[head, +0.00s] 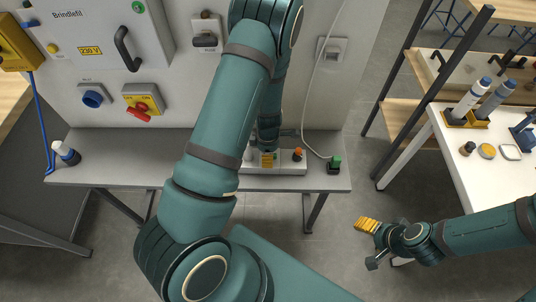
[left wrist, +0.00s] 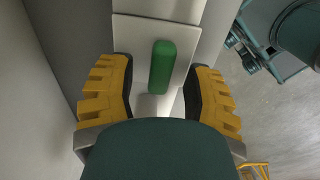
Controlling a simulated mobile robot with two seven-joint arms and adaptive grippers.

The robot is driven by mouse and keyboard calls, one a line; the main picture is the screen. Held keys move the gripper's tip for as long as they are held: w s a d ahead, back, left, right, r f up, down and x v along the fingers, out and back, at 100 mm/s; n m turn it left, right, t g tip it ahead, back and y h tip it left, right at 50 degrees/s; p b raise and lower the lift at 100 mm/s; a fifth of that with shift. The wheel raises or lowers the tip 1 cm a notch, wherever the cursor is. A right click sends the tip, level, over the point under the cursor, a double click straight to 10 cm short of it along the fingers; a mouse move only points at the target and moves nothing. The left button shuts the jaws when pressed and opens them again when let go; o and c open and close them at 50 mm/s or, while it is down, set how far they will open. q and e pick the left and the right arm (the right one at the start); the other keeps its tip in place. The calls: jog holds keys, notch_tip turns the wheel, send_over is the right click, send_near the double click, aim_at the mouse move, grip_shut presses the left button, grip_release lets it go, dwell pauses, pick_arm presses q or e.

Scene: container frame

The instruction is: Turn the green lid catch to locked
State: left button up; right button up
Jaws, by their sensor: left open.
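The green lid catch (left wrist: 162,67) is an upright bar with rounded ends on a pale plate in the left wrist view. Its bar runs nearly up and down the picture, tilted slightly. My left gripper (left wrist: 160,80) is open, with one yellow-padded finger on each side of the catch and a visible gap to both. In the head view my left gripper (head: 268,157) is over the white base on the bench, and my arm hides the catch there. My right gripper (head: 372,238) hangs over the floor at the right, away from the bench; its finger gap is unclear.
The grey bench (head: 110,174) stands against a panel with a switch cabinet (head: 95,35). A white table (head: 465,135) with bottles stands at the right.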

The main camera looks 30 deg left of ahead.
pick_arm(q)
jog(key=shift+f, duration=0.1)
grip_shut()
jog(key=shift+m, duration=0.3)
jog(key=m, duration=0.3)
jog(key=shift+m+b, duration=0.3)
jog(key=m, duration=0.4)
jog(key=shift+w+b, duration=0.15)
jog(key=shift+b, duration=0.25)
jog(key=m+b, duration=0.1)
jog(key=m, duration=0.4)
jog(key=shift+w+d+m+b, duration=0.15)
jog(key=shift+m+b, duration=0.4)
jog(key=shift+m, duration=1.65)
